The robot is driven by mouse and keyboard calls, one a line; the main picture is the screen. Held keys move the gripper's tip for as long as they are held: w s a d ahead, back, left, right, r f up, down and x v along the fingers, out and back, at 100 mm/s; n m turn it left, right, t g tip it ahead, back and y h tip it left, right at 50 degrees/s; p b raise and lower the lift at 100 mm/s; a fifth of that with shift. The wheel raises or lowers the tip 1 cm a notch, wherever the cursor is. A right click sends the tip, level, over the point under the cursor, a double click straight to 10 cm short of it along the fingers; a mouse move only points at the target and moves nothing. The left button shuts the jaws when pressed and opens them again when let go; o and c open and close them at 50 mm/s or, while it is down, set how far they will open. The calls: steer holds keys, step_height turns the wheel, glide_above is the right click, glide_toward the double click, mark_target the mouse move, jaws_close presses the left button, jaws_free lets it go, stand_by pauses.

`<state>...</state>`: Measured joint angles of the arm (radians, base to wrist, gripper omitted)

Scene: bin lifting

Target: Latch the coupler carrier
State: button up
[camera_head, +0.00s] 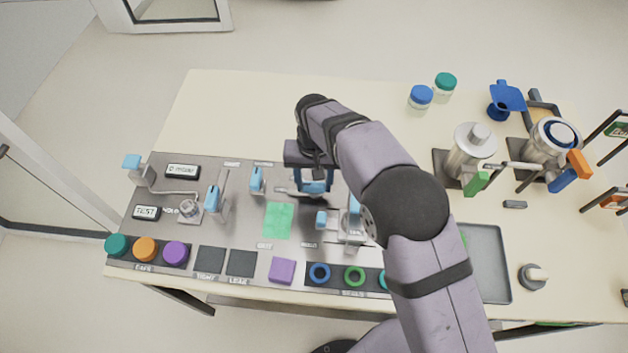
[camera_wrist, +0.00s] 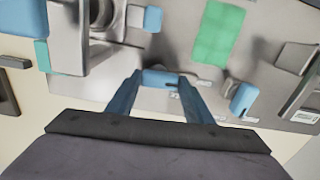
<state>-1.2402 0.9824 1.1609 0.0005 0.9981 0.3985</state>
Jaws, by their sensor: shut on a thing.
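A grey metal panel (camera_head: 237,233) lies on the table and carries fixtures with light blue handles. My gripper (camera_head: 314,188) is over the back middle of this panel. In the wrist view, its two dark blue fingers (camera_wrist: 160,82) stand on either side of a light blue handle (camera_wrist: 162,76), and it is shut on that handle. Right of it in the head view, a grey fixture with light blue parts (camera_head: 321,218) is partly hidden by my arm. I cannot tell which part is the coupler carrier or how its latch sits.
Light blue handles (camera_head: 257,180) and (camera_head: 213,198) stand left of my gripper. A green pad (camera_head: 278,220) lies in front. Coloured knobs (camera_head: 145,249), a purple block (camera_head: 282,270) and rings (camera_head: 319,273) line the front edge. Jars (camera_head: 421,97) and metal vessels (camera_head: 472,150) stand right.

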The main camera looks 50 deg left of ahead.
mark_target(315, 186)
steer(key=n+b, duration=0.1)
steer(key=n, duration=0.3)
steer(key=shift+n, duration=0.3)
steer(key=n+b, duration=0.1)
steer(key=n, duration=0.3)
steer(key=shift+d, duration=0.1)
steer(key=n, duration=0.5)
steer(key=shift+n, duration=1.9)
steer(key=shift+r, duration=0.1)
steer(key=o, duration=1.5)
steer(key=shift+d, duration=0.1)
steer(key=shift+b, duration=0.35)
steer(key=shift+r+b, duration=1.05)
steer(key=shift+r, duration=2.6)
